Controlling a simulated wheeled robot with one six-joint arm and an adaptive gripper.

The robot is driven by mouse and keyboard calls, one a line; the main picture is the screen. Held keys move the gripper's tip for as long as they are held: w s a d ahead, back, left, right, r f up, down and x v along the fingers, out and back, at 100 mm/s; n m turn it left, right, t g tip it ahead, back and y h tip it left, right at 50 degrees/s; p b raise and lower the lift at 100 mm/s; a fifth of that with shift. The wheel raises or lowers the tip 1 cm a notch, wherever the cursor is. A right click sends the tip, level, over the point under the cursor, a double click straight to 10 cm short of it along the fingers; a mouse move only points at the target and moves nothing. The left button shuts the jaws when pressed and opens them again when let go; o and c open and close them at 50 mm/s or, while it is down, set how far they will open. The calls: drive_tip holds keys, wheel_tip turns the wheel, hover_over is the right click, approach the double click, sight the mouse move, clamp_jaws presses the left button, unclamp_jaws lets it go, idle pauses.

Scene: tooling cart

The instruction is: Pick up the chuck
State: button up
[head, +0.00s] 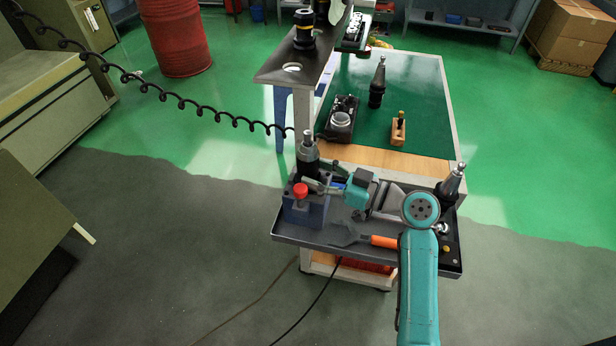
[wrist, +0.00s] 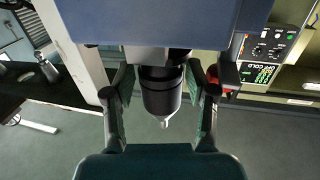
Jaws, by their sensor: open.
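The chuck is a dark tool holder with a silver top (head: 308,152), standing upright in a blue block fixture (head: 304,212) at the left of the cart's tray. My gripper (head: 319,186) reaches in from the right, low beside the chuck. In the wrist view the chuck (wrist: 161,92) is between the two open fingers of my gripper (wrist: 158,80), with a visible gap on each side. The blue fixture (wrist: 150,20) fills the top of that view. The chuck's lower end is hidden in the fixture.
A red knob (head: 300,190) is on the fixture's front. The grey tray (head: 318,239) also bears an orange-handled tool (head: 384,241) and another tool holder (head: 452,183). A shelf (head: 285,70) stands behind the chuck. A coiled black cable (head: 180,100) hangs at left.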

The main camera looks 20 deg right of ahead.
sight(308, 132)
drive_tip(key=shift+x, duration=1.35)
clamp_jaws()
drive_tip(key=shift+r, duration=0.1)
drive_tip(key=shift+r, duration=0.1)
wheel_tip(308, 132, up, 12)
drive_tip(key=shift+f, duration=0.25)
drive_tip(key=shift+s+d+r, duration=0.15)
drive_tip(key=shift+s+d, duration=0.05)
drive_tip(key=v, duration=1.7)
drive_tip(key=shift+s+d, duration=0.2)
drive_tip(key=shift+r, duration=0.2)
